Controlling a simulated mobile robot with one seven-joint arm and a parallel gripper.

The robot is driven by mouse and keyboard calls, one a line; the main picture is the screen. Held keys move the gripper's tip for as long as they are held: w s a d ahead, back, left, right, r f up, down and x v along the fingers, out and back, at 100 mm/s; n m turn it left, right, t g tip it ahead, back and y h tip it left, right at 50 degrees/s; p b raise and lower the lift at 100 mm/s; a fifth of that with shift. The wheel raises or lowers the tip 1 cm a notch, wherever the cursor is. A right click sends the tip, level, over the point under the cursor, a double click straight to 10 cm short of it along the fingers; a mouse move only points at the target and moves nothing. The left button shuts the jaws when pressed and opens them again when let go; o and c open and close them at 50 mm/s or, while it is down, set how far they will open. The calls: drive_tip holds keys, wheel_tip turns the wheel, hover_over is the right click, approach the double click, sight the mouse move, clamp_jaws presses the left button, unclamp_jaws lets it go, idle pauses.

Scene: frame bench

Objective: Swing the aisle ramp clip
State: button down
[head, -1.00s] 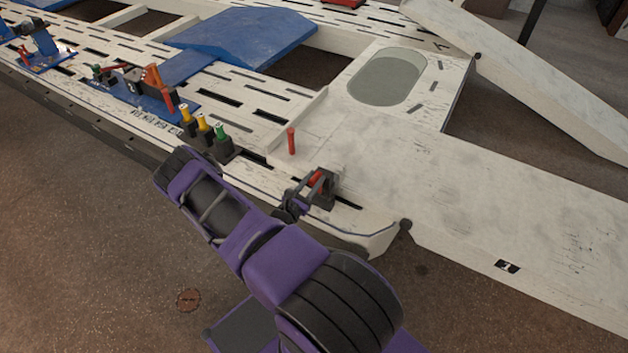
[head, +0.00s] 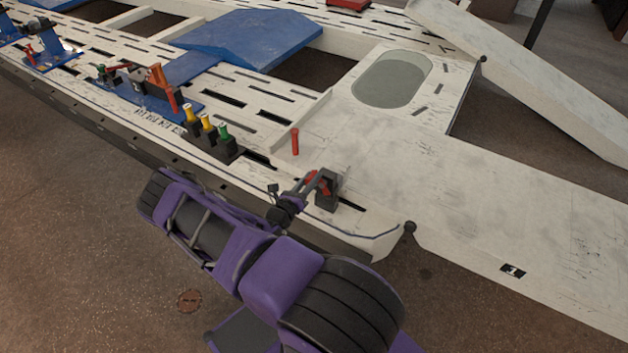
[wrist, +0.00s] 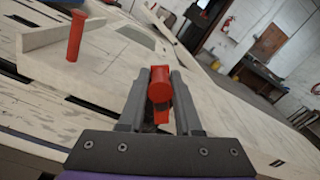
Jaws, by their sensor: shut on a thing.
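The aisle ramp clip (head: 328,189) is a dark block with a red lever, at the near corner of the white frame beside the ramp. My gripper (head: 305,186) comes in from the lower left and is shut on the red lever. In the wrist view the round red end of the lever (wrist: 160,90) sits between the two grey fingers of my gripper (wrist: 160,78). The fingers and lever hide most of the clip's base there.
An upright red pin (head: 295,141) stands on the frame just behind the clip; it also shows in the wrist view (wrist: 75,36). Yellow and green-topped posts (head: 207,129) stand to the left. The white ramp (head: 490,205) to the right is clear.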

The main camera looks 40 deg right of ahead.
drive_tip(key=shift+w+a+f+n, duration=0.15)
drive_tip(key=shift+w+f+n, duration=0.35)
drive_tip(key=shift+n, duration=1.1)
drive_tip(key=shift+w+a+f+n, duration=0.15)
drive_tip(key=shift+w+f+n, duration=0.35)
drive_tip(key=shift+n, duration=1.1)
drive_tip(key=shift+w+a+f+n, duration=0.2)
drive_tip(key=shift+f+n, duration=0.5)
drive_tip(key=shift+n, duration=0.9)
drive_tip(key=c, duration=0.6)
unclamp_jaws()
drive_tip(key=shift+d, duration=0.1)
drive_tip(key=shift+s, duration=0.1)
drive_tip(key=p+v, duration=0.1)
drive_tip(key=v, duration=1.6)
